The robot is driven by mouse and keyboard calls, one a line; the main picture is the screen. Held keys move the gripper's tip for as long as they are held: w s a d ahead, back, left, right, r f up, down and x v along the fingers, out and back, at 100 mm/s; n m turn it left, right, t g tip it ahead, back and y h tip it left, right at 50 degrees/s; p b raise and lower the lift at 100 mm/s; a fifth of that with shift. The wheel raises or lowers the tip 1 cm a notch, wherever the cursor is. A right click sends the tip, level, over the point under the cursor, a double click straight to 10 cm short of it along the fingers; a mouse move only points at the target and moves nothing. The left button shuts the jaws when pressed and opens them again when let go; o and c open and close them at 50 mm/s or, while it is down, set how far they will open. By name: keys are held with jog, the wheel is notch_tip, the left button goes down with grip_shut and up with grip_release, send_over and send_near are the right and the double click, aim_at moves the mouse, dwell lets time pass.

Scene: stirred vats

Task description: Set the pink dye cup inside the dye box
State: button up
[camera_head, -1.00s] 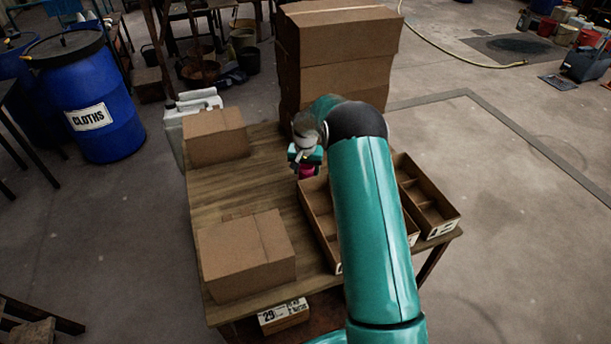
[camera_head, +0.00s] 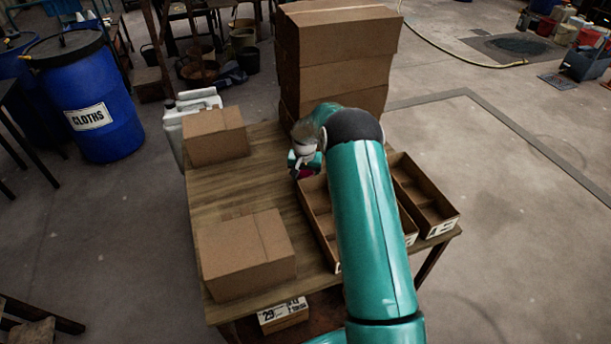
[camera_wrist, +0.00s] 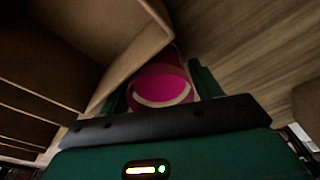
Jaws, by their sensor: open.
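The pink dye cup (camera_head: 306,173) stands on the wooden table by the far end of an open box (camera_head: 318,208), mostly covered by my gripper (camera_head: 304,166) in the head view. In the wrist view the pink cup (camera_wrist: 160,82) lies between the two green fingers of my gripper (camera_wrist: 160,88). The fingers are open, one on each side of the cup. A divided brown box (camera_wrist: 50,95) fills the left of the wrist view, close beside the cup. Several open boxes stand along the table's right side, partly behind my arm; I cannot tell which is the dye box.
Closed cardboard boxes (camera_head: 246,253) and (camera_head: 215,136) sit on the table's left side. A tall cardboard stack (camera_head: 335,60) rises just behind my gripper. The wooden tabletop (camera_head: 245,190) is clear in the middle. A blue barrel (camera_head: 92,100) stands on the floor at left.

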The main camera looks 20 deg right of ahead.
jog(key=r, duration=0.4)
jog(key=s+r, duration=0.1)
jog(key=r, duration=0.7)
jog(key=shift+s+a, duration=0.15)
jog(key=shift+a, duration=0.25)
jog(key=s+a+r+n+t, duration=0.15)
jog(key=s+a+r, duration=0.25)
jog(key=s+r, duration=0.55)
jog(key=s+a+r+n+t, duration=0.15)
jog(key=s+a+r, duration=0.25)
jog(key=s+r, duration=0.55)
jog(key=s+a+r+n, duration=0.1)
jog(key=s+a+r, duration=0.1)
jog(key=s, duration=0.8)
jog(key=s+a+r+n+t, duration=0.1)
jog(key=s+a+r, duration=0.1)
jog(key=s, duration=0.8)
jog(key=shift+s+a+r+n+y, duration=0.2)
jog(key=shift+r+n+y, duration=0.15)
jog(key=shift+r, duration=0.25)
jog(key=shift+s+f, duration=0.15)
jog(key=shift+s, duration=0.15)
jog(key=c, duration=0.6)
jog(key=shift+d, duration=0.1)
